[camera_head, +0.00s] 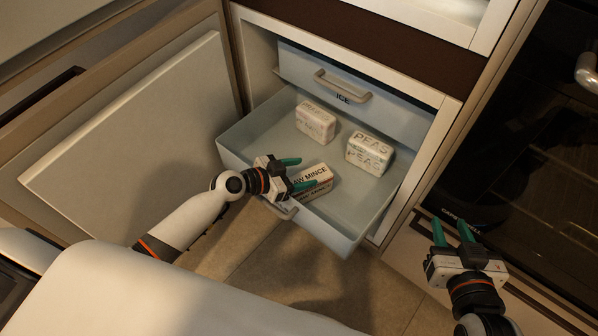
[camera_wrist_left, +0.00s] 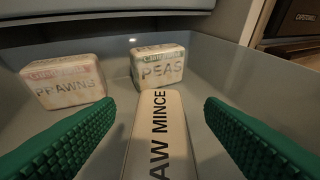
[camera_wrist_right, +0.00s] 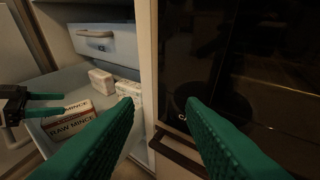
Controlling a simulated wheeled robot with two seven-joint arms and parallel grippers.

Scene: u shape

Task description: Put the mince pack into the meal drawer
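The mince pack (camera_head: 318,176), a pale box lettered "RAW MINCE", lies in an open pale-blue drawer (camera_head: 362,222) near its front wall. My left gripper (camera_head: 306,172) is open over the drawer's front. In the left wrist view the mince pack (camera_wrist_left: 158,125) lies between its green fingers, with a gap on each side. The pack also shows in the right wrist view (camera_wrist_right: 68,122). My right gripper (camera_head: 451,228) is open and empty, right of the drawer, in front of a dark oven-like door.
A prawns pack (camera_head: 316,122) and a peas pack (camera_head: 369,153) lie farther back in the same drawer. A shut drawer marked "ICE" (camera_head: 352,90) is above it. An open cabinet door (camera_head: 130,135) stands on the left. The drawer's right front floor is clear.

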